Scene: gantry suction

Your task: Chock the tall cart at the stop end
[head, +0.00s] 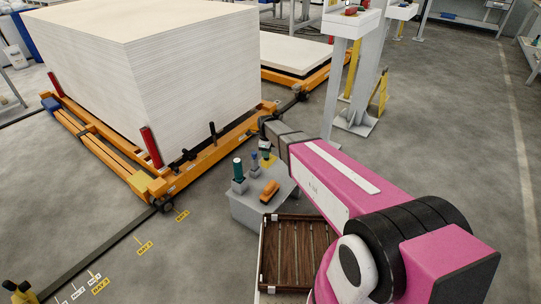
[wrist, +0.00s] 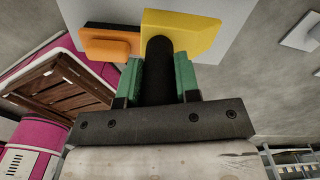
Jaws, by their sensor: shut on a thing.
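The tall cart (head: 166,181) is an orange frame under a high stack of pale boards (head: 190,85), standing on a floor rail at the left. My gripper (wrist: 160,80) has green fingers closed around the black handle of a yellow wedge-shaped chock (wrist: 182,33). In the head view my gripper (head: 266,148) is over the back of a grey stand (head: 245,208), right of the cart, with the chock partly hidden. I cannot tell if the chock touches the stand. An orange block (head: 269,191) lies on the stand; it also shows in the wrist view (wrist: 110,44) beside the chock.
A low cart (head: 300,55) and a grey post (head: 338,85) are behind. A yellow-and-black end piece (head: 18,290) sits lower left on the rail.

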